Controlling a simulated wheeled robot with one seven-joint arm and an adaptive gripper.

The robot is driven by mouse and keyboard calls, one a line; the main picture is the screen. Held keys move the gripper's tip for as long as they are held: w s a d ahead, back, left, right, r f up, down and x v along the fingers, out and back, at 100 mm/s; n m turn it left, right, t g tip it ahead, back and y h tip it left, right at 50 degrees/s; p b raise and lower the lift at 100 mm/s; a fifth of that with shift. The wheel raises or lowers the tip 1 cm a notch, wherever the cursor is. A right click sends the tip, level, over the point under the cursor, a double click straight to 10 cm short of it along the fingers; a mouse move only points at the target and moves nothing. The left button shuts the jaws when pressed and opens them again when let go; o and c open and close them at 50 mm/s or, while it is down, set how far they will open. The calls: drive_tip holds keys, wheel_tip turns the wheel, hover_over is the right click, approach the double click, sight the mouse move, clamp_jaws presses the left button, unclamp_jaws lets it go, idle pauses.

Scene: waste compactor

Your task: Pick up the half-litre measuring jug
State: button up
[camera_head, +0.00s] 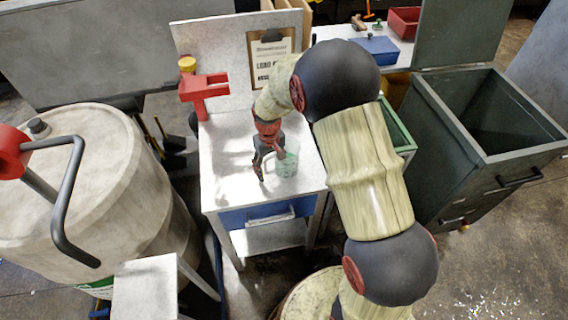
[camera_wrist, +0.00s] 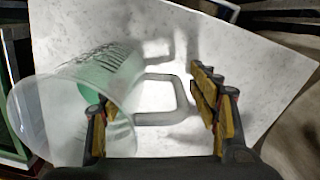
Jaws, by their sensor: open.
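The measuring jug (camera_head: 286,160) is clear and green-tinted, and stands on the white table in the head view. In the wrist view the jug (camera_wrist: 92,88) is large at the left, its open rim toward the camera and its handle (camera_wrist: 172,98) reaching right. My gripper (camera_head: 268,160) is low over the table at the jug's left side. In the wrist view my gripper (camera_wrist: 160,115) is open, with the handle showing between its fingers. The left finger overlaps the jug's rim; I cannot tell whether it touches. Part of the jug is hidden by that finger.
The white table (camera_head: 225,180) has free room left of the jug. A red bracket-like thing (camera_head: 203,90) and a clipboard (camera_head: 272,55) are at its back. A dark green bin (camera_head: 480,130) stands at right, a large pale tank (camera_head: 95,190) at left.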

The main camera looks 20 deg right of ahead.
wheel_tip(320, 180, down, 2)
drive_tip(key=shift+f, duration=0.1)
drive_tip(key=shift+c, duration=0.2)
drive_tip(key=c, duration=1.5)
clamp_jaws()
